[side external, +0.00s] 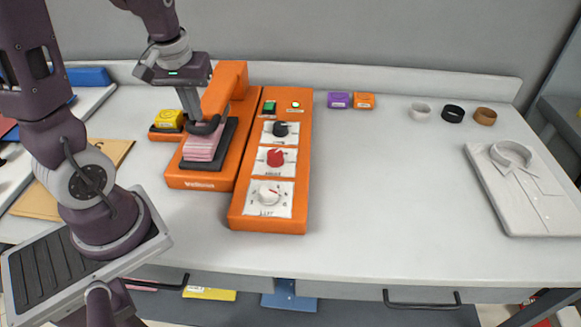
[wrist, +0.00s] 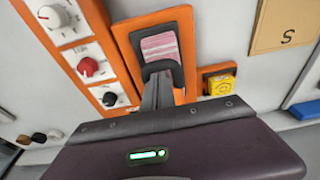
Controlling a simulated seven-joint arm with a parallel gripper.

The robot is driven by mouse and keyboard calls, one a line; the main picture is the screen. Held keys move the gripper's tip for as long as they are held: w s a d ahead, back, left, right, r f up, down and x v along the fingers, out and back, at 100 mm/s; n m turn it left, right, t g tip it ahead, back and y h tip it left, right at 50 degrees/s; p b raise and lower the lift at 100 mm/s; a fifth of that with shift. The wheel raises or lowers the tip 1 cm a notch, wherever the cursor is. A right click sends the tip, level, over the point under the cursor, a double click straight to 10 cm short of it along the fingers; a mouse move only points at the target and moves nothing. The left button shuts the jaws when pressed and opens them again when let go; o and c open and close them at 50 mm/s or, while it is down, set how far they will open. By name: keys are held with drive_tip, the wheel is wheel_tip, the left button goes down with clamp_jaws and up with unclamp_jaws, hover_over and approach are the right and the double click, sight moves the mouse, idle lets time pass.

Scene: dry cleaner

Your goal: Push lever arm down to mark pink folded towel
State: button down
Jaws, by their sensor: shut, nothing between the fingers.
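An orange marking press stands left of centre on the counter. Its orange lever arm (side external: 224,88) reaches forward over a dark pad (side external: 224,142). The pink folded towel (side external: 203,147), striped, lies on that pad and also shows in the wrist view (wrist: 160,46). A dark head (side external: 204,126) at the lever's front end sits over the towel's far part. My gripper (side external: 196,118) is shut and empty, with its fingertips at the lever's front end above the towel. In the wrist view my gripper (wrist: 158,75) points at the dark head. I cannot tell if the fingers touch it.
An orange control box (side external: 240,223) with several knobs stands right of the press. A yellow button (side external: 169,119) is at the press's left. Purple (side external: 339,100) and orange (side external: 364,101) blocks, several rings and a folded shirt (side external: 525,190) lie right. The counter's middle right is clear.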

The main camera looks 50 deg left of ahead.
drive_tip(key=w+a+r, duration=0.2)
drive_tip(key=r, duration=0.6)
drive_tip(key=w+a+r, duration=0.3)
drive_tip(key=r, duration=0.6)
drive_tip(key=w+a+r, duration=0.2)
drive_tip(key=r, duration=0.7)
drive_tip(key=shift+w+a, duration=0.2)
drive_tip(key=s+d+f+m+t+h, duration=0.1)
drive_tip(key=s+d+f+m+t, duration=0.25)
drive_tip(key=d, duration=0.65)
drive_tip(key=s+d+f+m+g+h, duration=0.1)
drive_tip(key=s+d+f+m, duration=0.4)
drive_tip(key=d, duration=0.6)
drive_tip(key=s+d+f+t, duration=0.1)
drive_tip(key=s+d+f, duration=0.3)
drive_tip(key=s+f, duration=0.2)
drive_tip(key=shift+s+d+f, duration=0.2)
drive_tip(key=shift+s+f, duration=0.1)
drive_tip(key=shift+s, duration=0.6)
